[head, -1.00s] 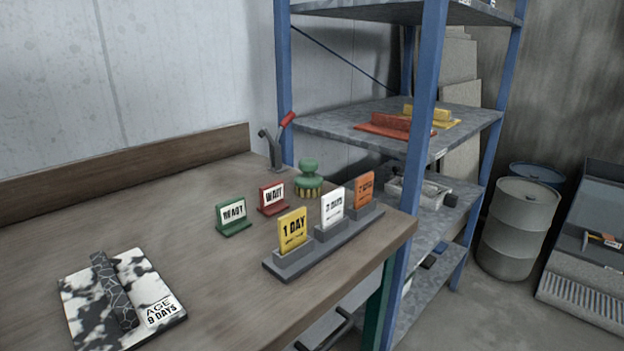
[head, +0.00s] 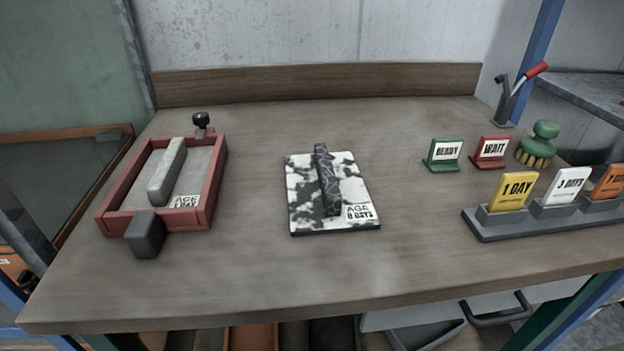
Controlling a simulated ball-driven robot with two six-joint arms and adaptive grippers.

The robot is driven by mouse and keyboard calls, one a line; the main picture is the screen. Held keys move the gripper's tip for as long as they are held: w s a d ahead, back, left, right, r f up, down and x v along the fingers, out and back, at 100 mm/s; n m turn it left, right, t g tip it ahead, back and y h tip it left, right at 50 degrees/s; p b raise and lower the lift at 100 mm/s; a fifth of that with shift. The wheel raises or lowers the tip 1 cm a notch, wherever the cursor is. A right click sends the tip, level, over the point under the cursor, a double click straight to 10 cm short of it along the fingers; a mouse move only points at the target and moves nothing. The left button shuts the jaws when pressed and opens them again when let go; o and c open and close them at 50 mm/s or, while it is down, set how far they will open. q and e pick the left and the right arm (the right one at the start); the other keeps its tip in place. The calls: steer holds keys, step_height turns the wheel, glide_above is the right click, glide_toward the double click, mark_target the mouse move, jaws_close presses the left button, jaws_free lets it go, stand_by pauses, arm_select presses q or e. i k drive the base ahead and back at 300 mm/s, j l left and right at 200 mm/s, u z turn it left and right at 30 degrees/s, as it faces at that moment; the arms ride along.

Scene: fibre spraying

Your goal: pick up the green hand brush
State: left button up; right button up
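The green hand brush (head: 538,146) stands on the bench toward the right, bristles down, with a round green knob on top and yellowish bristles below. It is behind the row of day signs and to the right of the red WAIT sign (head: 490,152). Part of its lower right side is close to the signs in this view. Neither of my grippers shows in the head view.
The wooden bench (head: 300,290) also holds a green READY sign (head: 443,155), a grey sign holder (head: 540,222), a speckled slab (head: 305,207) and a red-framed mould (head: 217,170). A red-handled tool (head: 505,104) stands behind the brush. Bare bench lies between slab and signs.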

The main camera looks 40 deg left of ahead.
mark_target(537, 150)
steer(key=i+l, duration=0.3)
steer(key=i+l+u, duration=0.1)
steer(key=l+u, duration=0.15)
steer(key=u, duration=0.15)
steer(key=i+l+u, duration=0.1)
steer(key=l+u, duration=0.45)
steer(key=u, duration=0.6)
steer(key=i+l, duration=0.05)
